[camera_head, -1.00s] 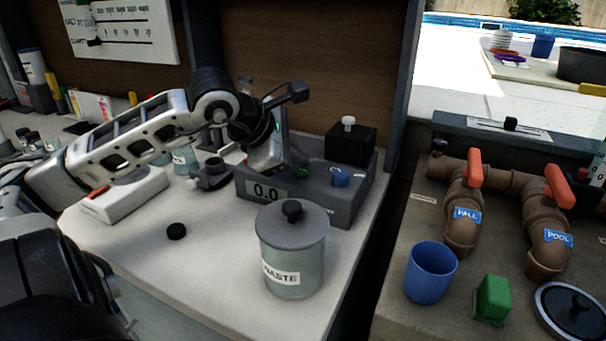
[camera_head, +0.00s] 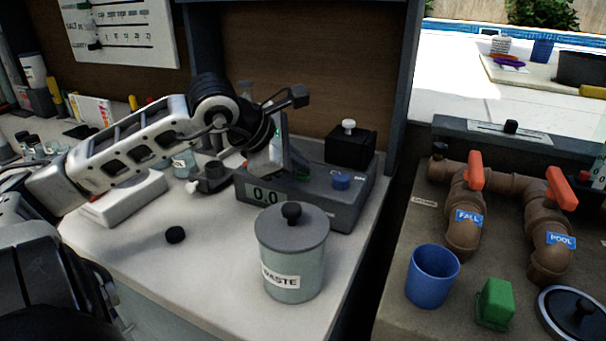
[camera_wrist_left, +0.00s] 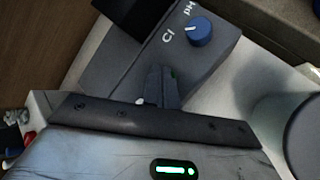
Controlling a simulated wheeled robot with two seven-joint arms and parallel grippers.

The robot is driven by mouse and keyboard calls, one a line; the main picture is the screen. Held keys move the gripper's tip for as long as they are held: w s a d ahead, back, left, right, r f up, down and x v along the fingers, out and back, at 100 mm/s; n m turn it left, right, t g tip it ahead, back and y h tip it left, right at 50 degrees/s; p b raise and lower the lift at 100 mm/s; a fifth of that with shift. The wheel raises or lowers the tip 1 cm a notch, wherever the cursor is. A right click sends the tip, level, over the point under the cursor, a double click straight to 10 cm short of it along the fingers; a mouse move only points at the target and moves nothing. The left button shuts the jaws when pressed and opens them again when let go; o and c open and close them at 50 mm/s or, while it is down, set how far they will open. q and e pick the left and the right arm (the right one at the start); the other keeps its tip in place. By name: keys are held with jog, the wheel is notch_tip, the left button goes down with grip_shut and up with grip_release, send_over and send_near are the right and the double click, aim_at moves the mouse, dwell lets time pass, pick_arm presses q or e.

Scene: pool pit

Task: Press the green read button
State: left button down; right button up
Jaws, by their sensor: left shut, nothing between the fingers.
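The grey meter (camera_head: 318,208) sits on the white counter with a display reading 0.0 and a blue knob (camera_head: 341,181). In the left wrist view the meter (camera_wrist_left: 140,55) shows the blue knob (camera_wrist_left: 199,31) beside the Cl and pH labels. My left gripper (camera_head: 300,166) is shut and empty, pointing down over the meter's top, left of the knob. My right gripper is not in view.
A lidded waste jar (camera_head: 291,262) stands in front of the meter. A black cap (camera_head: 175,235) lies on the counter. Pipes with red handles (camera_head: 475,170) and a blue cup (camera_head: 432,275) are to the right.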

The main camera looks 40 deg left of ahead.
aim_at(298, 176)
pick_arm(q)
jog(key=shift+f+b, duration=0.25)
jog(key=shift+b, duration=0.05)
jog(key=shift+r, duration=0.1)
dwell(0.4)
jog(key=shift+r+p, duration=0.35)
jog(key=shift+r, duration=0.45)
jog(key=shift+r, duration=0.15)
jog(key=shift+r+p, duration=1.3)
jog(key=shift+r, duration=1.1)
